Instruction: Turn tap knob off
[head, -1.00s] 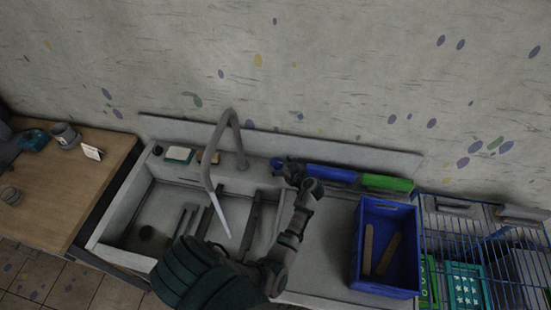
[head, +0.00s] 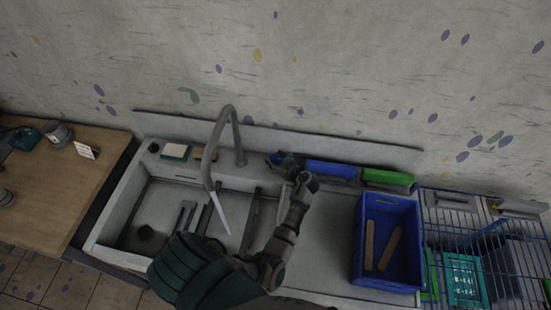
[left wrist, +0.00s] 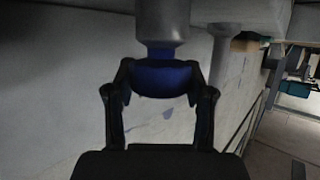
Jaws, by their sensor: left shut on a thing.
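The grey tap (head: 232,112) rises at the back of the sink and its spout bends down over the basin. A white stream of water (head: 219,214) runs from the spout. My left gripper (head: 276,159) is at the back rim of the sink, just right of the tap's base. In the left wrist view my gripper's fingers (left wrist: 161,92) are closed around the blue tap knob (left wrist: 163,78), which has a grey metal body behind it. In the head view the gripper hides the knob. My right gripper is in neither view.
A blue crate (head: 364,243) with wooden pieces stands right of the sink basin (head: 165,205). A blue block (head: 331,169) and a green block (head: 388,178) lie along the back ledge, close to my gripper. A blue wire rack (head: 470,205) stands at right, a wooden table (head: 50,185) at left.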

